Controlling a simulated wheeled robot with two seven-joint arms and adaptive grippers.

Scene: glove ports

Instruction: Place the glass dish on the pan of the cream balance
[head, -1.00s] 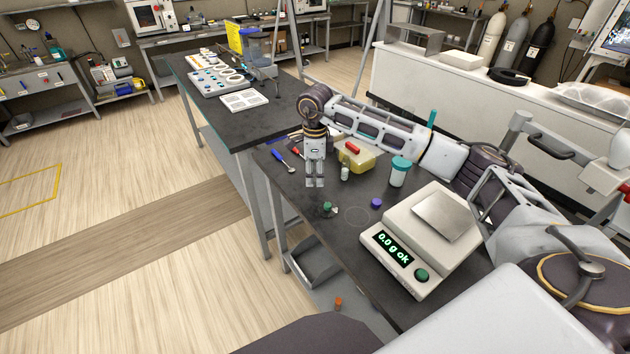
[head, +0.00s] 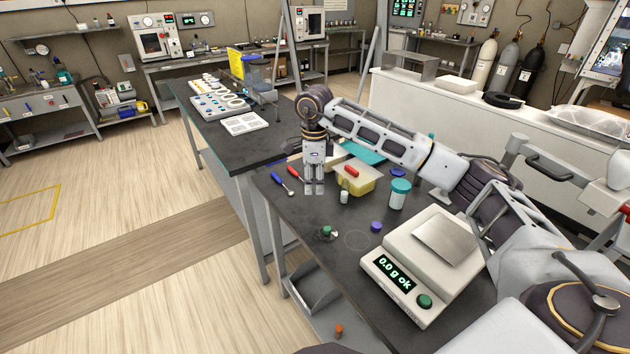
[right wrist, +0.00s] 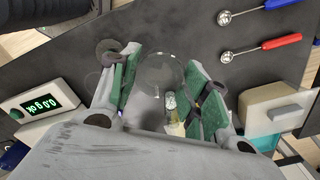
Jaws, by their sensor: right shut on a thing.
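The cream balance (head: 402,281) stands at the near right of the dark bench. Its square metal pan (head: 446,238) is bare, and its display reads 0.0 g ok. In the head view the dish is too faint to make out clearly. My left gripper is not in view.
Blue and red spoons (head: 282,183) lie left of the gripper. The yellow box (head: 356,180), a small white vial (head: 344,197), a teal-lidded jar (head: 398,194) and a purple cap (head: 376,227) stand between gripper and balance. A green-topped item (head: 327,232) sits near the front edge.

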